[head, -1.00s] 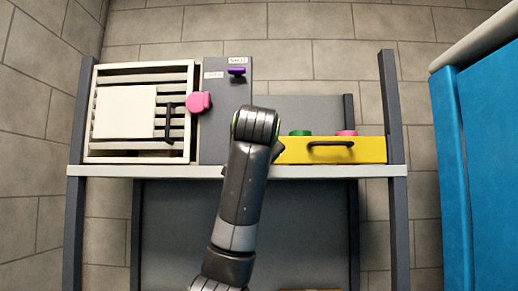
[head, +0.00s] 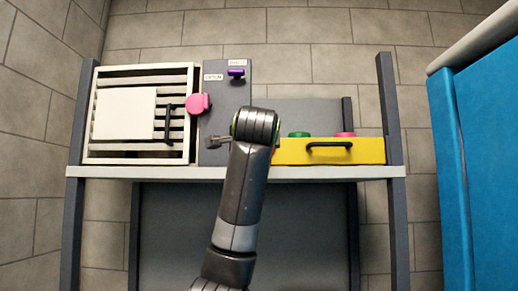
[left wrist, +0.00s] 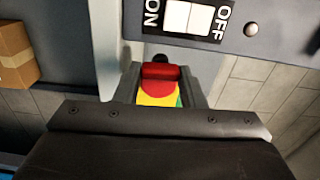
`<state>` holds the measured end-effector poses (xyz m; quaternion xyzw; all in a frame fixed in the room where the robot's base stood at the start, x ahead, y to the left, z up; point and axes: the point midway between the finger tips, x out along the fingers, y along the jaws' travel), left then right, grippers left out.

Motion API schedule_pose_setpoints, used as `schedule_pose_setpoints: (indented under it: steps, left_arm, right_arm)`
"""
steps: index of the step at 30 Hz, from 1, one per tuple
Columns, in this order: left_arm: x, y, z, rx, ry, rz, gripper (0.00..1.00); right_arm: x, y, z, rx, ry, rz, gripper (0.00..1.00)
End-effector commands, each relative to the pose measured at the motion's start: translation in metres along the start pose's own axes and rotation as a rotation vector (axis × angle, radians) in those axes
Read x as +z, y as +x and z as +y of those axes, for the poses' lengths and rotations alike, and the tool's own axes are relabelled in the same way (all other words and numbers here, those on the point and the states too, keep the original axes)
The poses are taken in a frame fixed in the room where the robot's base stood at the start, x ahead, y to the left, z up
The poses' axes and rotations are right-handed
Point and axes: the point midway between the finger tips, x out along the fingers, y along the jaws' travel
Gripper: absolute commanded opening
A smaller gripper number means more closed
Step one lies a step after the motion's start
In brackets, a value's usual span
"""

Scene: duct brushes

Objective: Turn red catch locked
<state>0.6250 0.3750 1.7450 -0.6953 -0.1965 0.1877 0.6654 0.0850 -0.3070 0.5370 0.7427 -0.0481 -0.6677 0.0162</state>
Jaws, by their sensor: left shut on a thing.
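In the left wrist view a red catch (left wrist: 160,71) with a dark end sits between the two fingers of my left gripper (left wrist: 162,75), which is shut on it. A red round patch with yellow and green beside it lies just below the catch, between the fingers. In the head view my arm (head: 245,180) rises in front of the grey panel (head: 225,100) and hides the red catch. A small grey piece, seemingly part of my gripper, juts out left of the arm's upper joint. My right gripper is not in view.
A slatted cover (head: 140,147) with a pink knob (head: 199,104) stands left of the panel. A purple knob (head: 236,72) is above. A yellow drawer (head: 330,151) is at right. The wrist view shows an ON/OFF switch (left wrist: 186,16) and a cardboard box (left wrist: 14,55).

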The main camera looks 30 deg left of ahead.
Motion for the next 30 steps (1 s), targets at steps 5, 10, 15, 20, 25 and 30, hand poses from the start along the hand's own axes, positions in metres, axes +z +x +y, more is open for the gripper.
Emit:
schedule_pose_setpoints:
  steps: [5,10,15,20,25,30]
  left_arm:
    - [-0.0009,-0.0002,0.0005,0.0,0.044,0.002,0.14]
    - [-0.0009,-0.0001,0.0007,0.001,0.06,0.002,0.14]
    - [-0.0008,0.0,0.0009,0.001,0.062,0.002,0.14]
    - [-0.0008,0.0001,0.0011,0.002,0.062,0.001,0.14]
    - [-0.0006,0.0002,0.0011,0.002,0.061,0.001,0.45]
    - [-0.0005,-0.0002,0.001,0.001,0.06,0.001,0.45]
  right_arm:
    - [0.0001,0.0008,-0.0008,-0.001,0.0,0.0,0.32]
    - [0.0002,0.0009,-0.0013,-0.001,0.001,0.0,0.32]
    - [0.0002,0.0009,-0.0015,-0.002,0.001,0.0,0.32]
    - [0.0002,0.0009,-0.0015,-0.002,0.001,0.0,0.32]
    - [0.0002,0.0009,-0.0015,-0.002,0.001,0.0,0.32]
    - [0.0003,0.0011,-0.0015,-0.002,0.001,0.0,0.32]
